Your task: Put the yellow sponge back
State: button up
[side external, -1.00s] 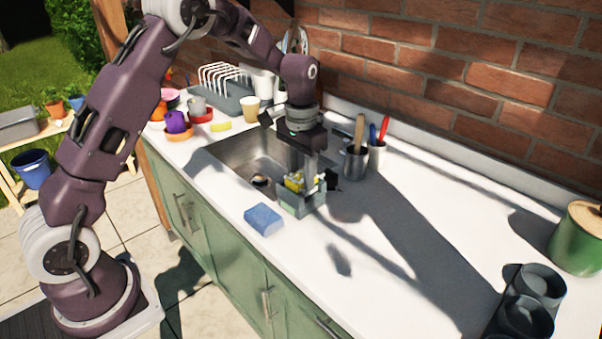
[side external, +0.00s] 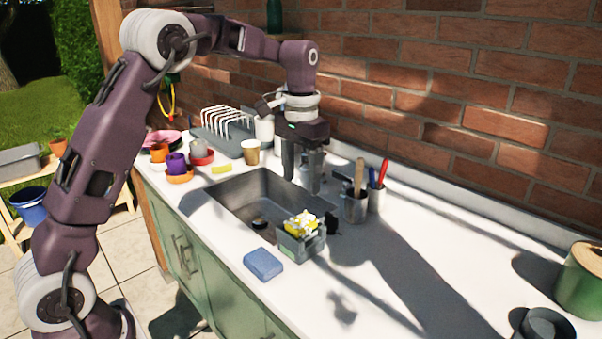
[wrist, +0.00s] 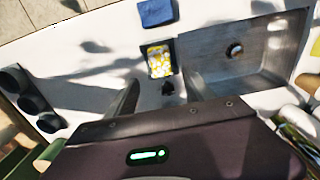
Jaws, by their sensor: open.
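A yellow piece with white patches, apparently the yellow sponge (side external: 301,223), sits in a small grey caddy (side external: 290,246) at the sink's near right corner. It also shows in the wrist view (wrist: 159,62), inside the caddy. Its lower part is hidden by the caddy walls. My gripper (side external: 302,184) is open and empty, raised above the back right part of the sink, behind and above the caddy and apart from it. In the wrist view its two fingers stand apart. A flat yellow piece (side external: 221,169) also lies on the counter left of the sink.
A blue sponge (side external: 263,264) lies in front of the caddy. The steel sink (side external: 240,195) has an open basin. Utensil cups (side external: 354,208) stand right of my gripper. Cups, bowls and a dish rack (side external: 230,130) crowd the far left. The right counter is mostly clear.

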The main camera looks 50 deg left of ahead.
jog(key=s+d+r+t, duration=0.2)
jog(key=s+r, duration=0.3)
jog(key=s, duration=0.3)
jog(key=s+d+r+t, duration=0.1)
jog(key=s+d+r, duration=0.2)
jog(key=s+r, duration=0.35)
jog(key=s+f+t, duration=0.1)
jog(key=s+f, duration=0.2)
jog(key=s, duration=0.5)
jog(key=s+d+f+t, duration=0.1)
jog(key=s+f, duration=0.2)
jog(key=s, duration=0.4)
jog(key=shift+s+d+f+t, duration=0.2)
jog(key=shift+s+d+t, duration=0.1)
jog(key=shift+s, duration=0.1)
